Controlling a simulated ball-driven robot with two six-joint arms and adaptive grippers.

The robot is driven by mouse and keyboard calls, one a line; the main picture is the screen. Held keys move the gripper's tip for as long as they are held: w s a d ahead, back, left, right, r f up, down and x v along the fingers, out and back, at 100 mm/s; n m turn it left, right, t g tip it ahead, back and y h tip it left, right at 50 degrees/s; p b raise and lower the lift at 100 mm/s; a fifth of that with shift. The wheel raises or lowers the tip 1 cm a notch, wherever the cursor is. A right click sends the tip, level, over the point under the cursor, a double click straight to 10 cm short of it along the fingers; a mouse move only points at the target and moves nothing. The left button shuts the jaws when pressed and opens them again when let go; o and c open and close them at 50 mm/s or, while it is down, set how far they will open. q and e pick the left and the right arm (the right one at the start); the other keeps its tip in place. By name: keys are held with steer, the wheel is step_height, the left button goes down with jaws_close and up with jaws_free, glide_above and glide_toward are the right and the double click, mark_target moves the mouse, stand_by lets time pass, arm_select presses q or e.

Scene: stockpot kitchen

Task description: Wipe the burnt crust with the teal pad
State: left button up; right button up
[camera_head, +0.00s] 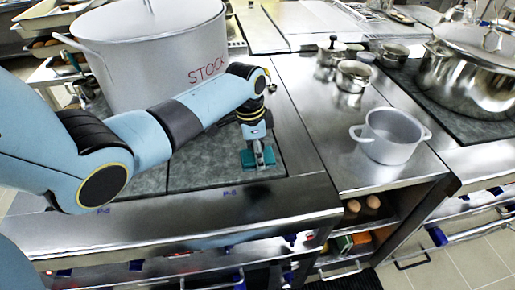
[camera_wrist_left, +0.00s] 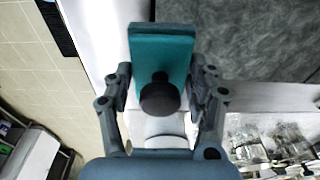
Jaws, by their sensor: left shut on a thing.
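My left gripper (camera_head: 258,148) is shut on the teal pad (camera_head: 249,158), low over the front of the mottled grey cooking plate (camera_head: 212,160) marked P-6. I cannot tell whether the pad touches the plate. In the left wrist view the teal pad (camera_wrist_left: 178,52) sits between the two fingers, with a dark round knob (camera_wrist_left: 160,98) on its near side. No patch stands out clearly as burnt crust; the plate has only mottled grey tones, and the pad and arm hide part of it. My right gripper is not in view.
A large white pot (camera_head: 150,55) lettered STOCK stands behind my left arm. A small white pot (camera_head: 390,136) stands on the steel counter at right, with a big steel pot (camera_head: 470,75) beyond. Eggs (camera_head: 373,202) lie on a shelf below.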

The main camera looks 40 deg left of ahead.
arm_select(q)
steer(key=shift+r, duration=0.1)
steer(key=shift+r, duration=1.45)
